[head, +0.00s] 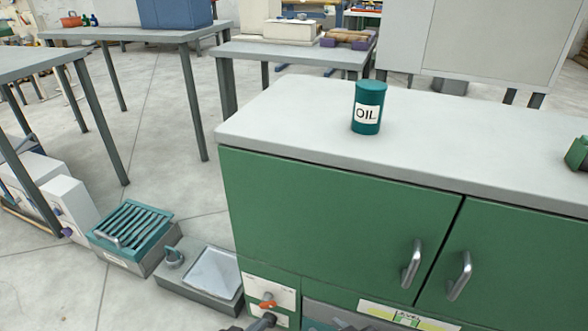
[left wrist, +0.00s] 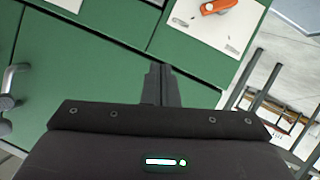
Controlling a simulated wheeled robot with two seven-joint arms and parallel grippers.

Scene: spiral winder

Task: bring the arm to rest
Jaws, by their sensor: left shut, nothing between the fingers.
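My left gripper (left wrist: 160,78) shows in the left wrist view with its two dark fingers together, shut and empty, in front of the green cabinet. In the head view only a small dark part of my left gripper (head: 264,321) shows at the bottom edge, just below the orange handle on the cabinet's white panel. The rest of the left arm is out of the frame. My right gripper is in neither view.
The green cabinet (head: 330,209) has two metal door handles and a pale top carrying a teal OIL can (head: 368,106). An orange handle (head: 268,300) sits on its white panel (left wrist: 232,26). A teal slatted box (head: 130,238) stands on the floor to the left.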

